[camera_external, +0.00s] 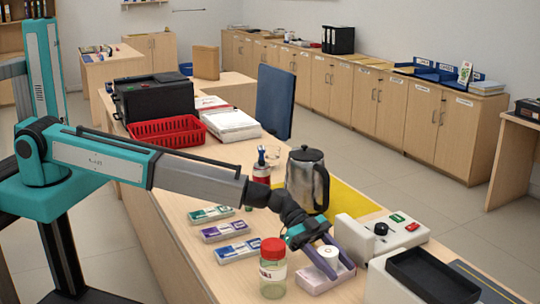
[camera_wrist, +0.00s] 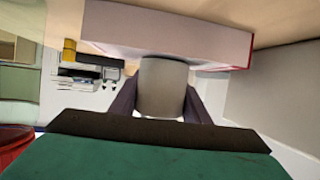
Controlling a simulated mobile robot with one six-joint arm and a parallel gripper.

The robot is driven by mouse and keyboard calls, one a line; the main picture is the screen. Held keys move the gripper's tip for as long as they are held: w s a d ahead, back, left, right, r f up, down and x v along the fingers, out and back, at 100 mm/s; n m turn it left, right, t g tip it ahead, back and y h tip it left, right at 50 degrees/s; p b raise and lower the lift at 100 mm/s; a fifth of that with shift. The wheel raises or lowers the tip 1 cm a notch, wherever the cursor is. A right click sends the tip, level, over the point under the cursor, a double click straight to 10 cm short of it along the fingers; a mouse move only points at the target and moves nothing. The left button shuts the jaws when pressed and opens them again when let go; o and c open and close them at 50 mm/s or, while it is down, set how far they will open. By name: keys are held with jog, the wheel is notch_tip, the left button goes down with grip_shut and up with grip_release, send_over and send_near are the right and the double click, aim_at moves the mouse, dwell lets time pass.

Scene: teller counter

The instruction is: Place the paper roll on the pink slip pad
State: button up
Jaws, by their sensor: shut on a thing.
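The white paper roll (camera_external: 328,255) is upright between the fingers of my gripper (camera_external: 327,261), which is shut on it. The pink slip pad (camera_external: 318,284) lies on the counter directly below the roll. In the wrist view the roll (camera_wrist: 163,88) stands between the two dark fingers of my gripper (camera_wrist: 162,100), and its far end meets the pad (camera_wrist: 200,26) in the picture. The roll is on or just above the pad; I cannot tell whether it touches. The fingers hide part of the roll's sides and the pad's top.
A red-lidded jar (camera_external: 272,270) stands close left of the pad. A grey device with buttons (camera_external: 380,238) and a black tray (camera_external: 432,275) are to the right. A metal jug (camera_external: 307,180) stands behind. Several small boxes (camera_external: 225,232) lie left on the counter.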

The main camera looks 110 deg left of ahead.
aim_at(321, 247)
jog(key=shift+f, duration=0.15)
jog(key=o, duration=1.1)
jog(key=shift+r, duration=0.25)
jog(key=shift+s+a, duration=0.2)
jog(key=shift+s, duration=0.15)
jog(key=b+v, duration=0.3)
jog(key=v, duration=0.8)
jog(key=shift+r, duration=0.1)
jog(key=shift+s, duration=0.1)
